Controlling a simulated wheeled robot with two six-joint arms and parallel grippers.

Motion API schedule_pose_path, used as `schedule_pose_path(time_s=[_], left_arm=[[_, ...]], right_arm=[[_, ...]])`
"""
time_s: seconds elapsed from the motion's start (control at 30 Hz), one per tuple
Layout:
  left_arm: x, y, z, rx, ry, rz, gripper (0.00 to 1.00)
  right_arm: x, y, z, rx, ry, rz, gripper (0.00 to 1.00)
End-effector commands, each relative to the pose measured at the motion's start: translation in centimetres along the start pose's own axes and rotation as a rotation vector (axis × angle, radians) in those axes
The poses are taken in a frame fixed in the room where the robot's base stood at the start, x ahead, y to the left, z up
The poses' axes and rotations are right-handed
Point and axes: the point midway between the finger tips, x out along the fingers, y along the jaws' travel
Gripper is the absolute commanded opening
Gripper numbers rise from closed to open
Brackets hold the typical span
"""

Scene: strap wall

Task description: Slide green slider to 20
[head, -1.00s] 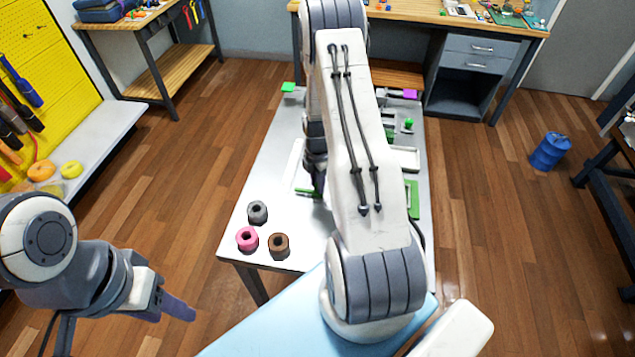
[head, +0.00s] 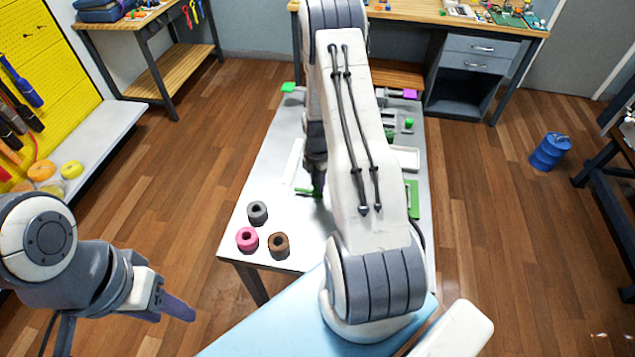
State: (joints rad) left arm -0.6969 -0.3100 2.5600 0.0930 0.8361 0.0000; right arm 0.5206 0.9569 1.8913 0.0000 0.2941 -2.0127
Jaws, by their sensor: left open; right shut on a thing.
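My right gripper (head: 318,187) is low over the left part of the grey table, with my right arm hiding much of it. It is shut on the green slider (head: 305,191), of which only a thin green strip shows beside the fingers. A pale track or panel (head: 294,163) lies just left of the gripper. Scale marks or a number 20 cannot be read. My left gripper (head: 178,308) is open and empty at the lower left, away from the table and over the floor.
Grey, pink and brown rings (head: 247,239) stand at the table's near left corner. Trays (head: 405,158) and green parts line the right side, partly behind my arm.

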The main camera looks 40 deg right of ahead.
Motion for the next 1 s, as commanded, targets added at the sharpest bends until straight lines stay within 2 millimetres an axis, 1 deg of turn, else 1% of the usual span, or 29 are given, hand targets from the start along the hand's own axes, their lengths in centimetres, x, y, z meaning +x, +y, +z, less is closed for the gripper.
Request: schedule_pose_path(time_s=[0.17,0.4,0.43,0.47,0.5,0.83,0.93,1.0], left_arm=[[1.2,-0.1,0.1,-0.002,0.000,0.000,0.50],[0.9,-0.1,0.1,-0.002,0.000,0.000,0.50],[0.9,-0.1,0.1,-0.002,0.000,0.000,0.50],[0.9,-0.1,0.1,-0.002,0.000,0.000,0.50],[0.9,-0.1,0.1,-0.002,0.000,0.000,0.50],[1.0,-0.1,0.1,-0.002,0.000,0.000,0.50],[1.4,-0.1,0.1,-0.002,0.000,0.000,0.50],[1.7,-0.1,0.1,-0.003,0.000,0.000,0.50]], right_arm=[[0.2,1.1,1.1,0.001,-0.003,0.005,0.00],[-0.1,1.1,1.1,0.000,-0.001,0.002,0.00],[-0.1,1.1,1.1,0.000,-0.001,0.002,0.40],[-0.1,1.1,1.1,0.000,-0.001,0.002,0.52],[-0.1,1.1,1.1,0.000,-0.001,0.002,0.60],[-0.2,1.1,1.1,0.000,-0.001,0.002,0.60],[-0.9,1.2,1.1,0.000,-0.002,0.005,0.60],[-1.9,1.2,1.1,0.000,-0.003,0.006,0.60]])
